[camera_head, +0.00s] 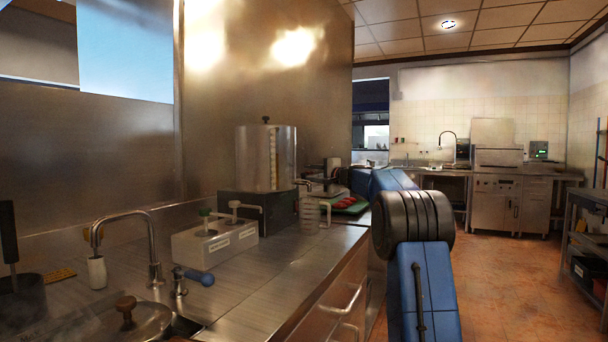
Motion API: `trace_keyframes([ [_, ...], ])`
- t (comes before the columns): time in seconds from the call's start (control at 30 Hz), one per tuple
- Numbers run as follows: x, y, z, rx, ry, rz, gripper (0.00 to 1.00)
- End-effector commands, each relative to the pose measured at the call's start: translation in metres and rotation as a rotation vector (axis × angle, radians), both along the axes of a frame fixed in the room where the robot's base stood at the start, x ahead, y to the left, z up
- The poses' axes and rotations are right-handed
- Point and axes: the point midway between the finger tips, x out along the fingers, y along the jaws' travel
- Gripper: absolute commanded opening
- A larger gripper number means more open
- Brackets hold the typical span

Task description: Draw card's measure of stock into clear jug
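A tall steel urn (250,160) with a sight gauge up its front stands on a dark base (262,208) on the counter. A clear jug (311,214) with a handle and marks on its side stands just right of the base, near the counter's front edge. My blue arm reaches forward past the jug. My gripper's end (322,181) seems to be behind the jug and beside the urn. It is small and partly hidden, so its fingers cannot be made out. I cannot pick out a card with a readable measure.
A sink tap (152,250), a lidded pot (128,322) and a blue-handled valve (194,276) are nearer. A green tray (350,205) with red items lies behind.

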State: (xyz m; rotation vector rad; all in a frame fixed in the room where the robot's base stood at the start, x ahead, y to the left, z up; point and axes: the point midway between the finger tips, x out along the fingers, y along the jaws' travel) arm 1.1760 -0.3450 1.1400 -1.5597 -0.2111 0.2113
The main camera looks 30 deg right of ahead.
Motion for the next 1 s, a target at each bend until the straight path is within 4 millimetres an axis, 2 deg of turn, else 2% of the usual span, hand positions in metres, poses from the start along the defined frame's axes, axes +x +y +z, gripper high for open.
trace_keyframes([
  [0.1, 0.018, 0.006, -0.001, -0.001, 0.001, 0.003, 0.30],
  [0.3, 0.035, 0.010, 0.000, -0.001, 0.000, 0.000, 0.30],
  [0.67, 0.039, 0.011, 0.000, -0.001, 0.000, 0.000, 0.30],
  [0.73, 0.039, 0.011, 0.000, -0.001, 0.000, 0.000, 0.18],
  [0.8, 0.039, 0.011, 0.000, -0.001, 0.000, 0.000, 0.01],
  [1.0, 0.039, 0.011, 0.000, -0.001, 0.000, -0.001, 0.00],
])
